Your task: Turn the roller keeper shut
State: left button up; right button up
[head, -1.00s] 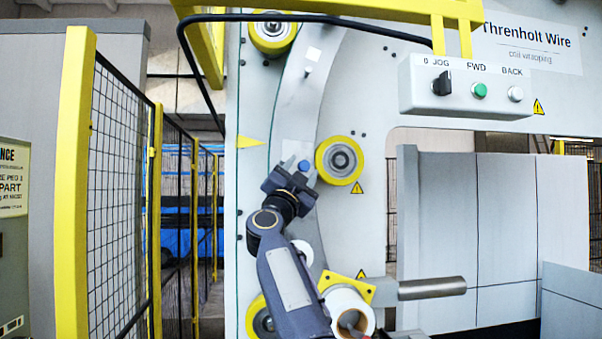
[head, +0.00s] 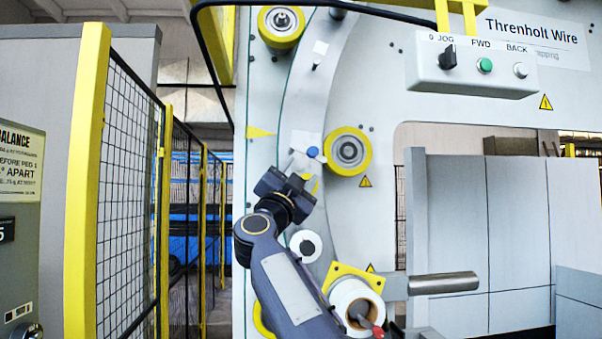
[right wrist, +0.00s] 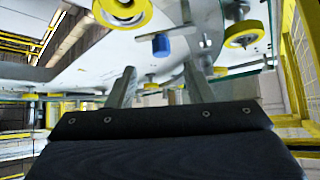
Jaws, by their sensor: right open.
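A small blue knob (head: 313,152), which looks like the roller keeper, sits on the curved grey plate just left of a yellow-rimmed roller (head: 347,152). My right gripper (head: 302,173) is open and empty, just below and left of the knob in the head view. In the right wrist view the blue knob (right wrist: 160,44) shows beyond the fingertips, in line with the gap between the open fingers (right wrist: 160,72). It appears apart from both fingers. Which way the keeper is turned cannot be told clearly. My left gripper is not in view.
Another yellow roller (head: 281,25) is higher on the curved plate (head: 306,98). A white spool (head: 352,302) and a metal bar (head: 444,283) lie below right. A control box (head: 470,67) hangs upper right. A yellow-framed mesh fence (head: 88,180) stands left.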

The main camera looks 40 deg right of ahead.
aim_at(313, 153)
jog(key=d+f+m+t+y, duration=0.1)
jog(key=d+m+t+y, duration=0.2)
jog(key=d+m+y, duration=0.5)
jog(key=s+a+r+m+t+y, duration=0.4)
jog(key=a+m, duration=0.1)
jog(key=m, duration=0.6)
jog(key=p+x, duration=0.6)
jog(key=x, duration=0.1)
jog(key=shift+d, duration=0.1)
jog(key=shift+w+d, duration=0.15)
jog(key=shift+w, duration=0.15)
grip_shut()
